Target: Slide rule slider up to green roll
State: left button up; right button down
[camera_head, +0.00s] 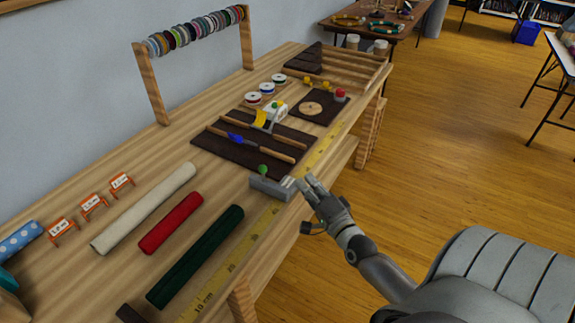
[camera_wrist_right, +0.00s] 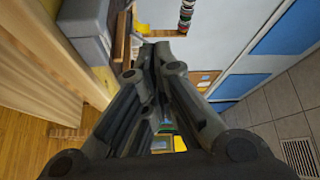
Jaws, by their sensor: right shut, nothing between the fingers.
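The rule slider (camera_head: 268,188) is a grey block with a green knob, sitting on the yellow rule (camera_head: 228,262) along the table's front edge. The dark green roll (camera_head: 196,256) lies nearer to me and to the left of the slider, with a gap between them. My right gripper (camera_head: 309,186) is shut and empty, at the slider's right end; I cannot tell whether they touch. In the right wrist view the fingers (camera_wrist_right: 155,58) are together, and a grey block (camera_wrist_right: 88,28), apparently the slider, shows at upper left. My left gripper is out of view.
A red roll (camera_head: 171,223) and a cream roll (camera_head: 145,208) lie behind the green roll. Orange price stands (camera_head: 93,204) stand near the wall. A dark mat (camera_head: 232,150) with tools lies beyond the slider. A dark block (camera_head: 130,314) lies at the near end.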

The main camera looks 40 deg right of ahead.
jog(key=w, duration=0.2)
jog(key=w+r, duration=0.1)
jog(key=w, duration=0.1)
jog(key=w+d+p, duration=0.1)
jog(key=w, duration=0.2)
jog(key=shift+d+r, duration=0.1)
jog(key=shift+r, duration=0.05)
jog(key=w+a+p, duration=0.2)
jog(key=w, duration=0.1)
jog(key=shift+w+a+f, duration=0.3)
jog(key=shift+a+f, duration=0.15)
jog(key=shift+a, duration=0.15)
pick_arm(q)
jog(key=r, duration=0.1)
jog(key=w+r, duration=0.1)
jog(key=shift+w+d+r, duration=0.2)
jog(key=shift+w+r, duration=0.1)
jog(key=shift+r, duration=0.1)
pick_arm(e)
jog(key=shift+f, duration=0.1)
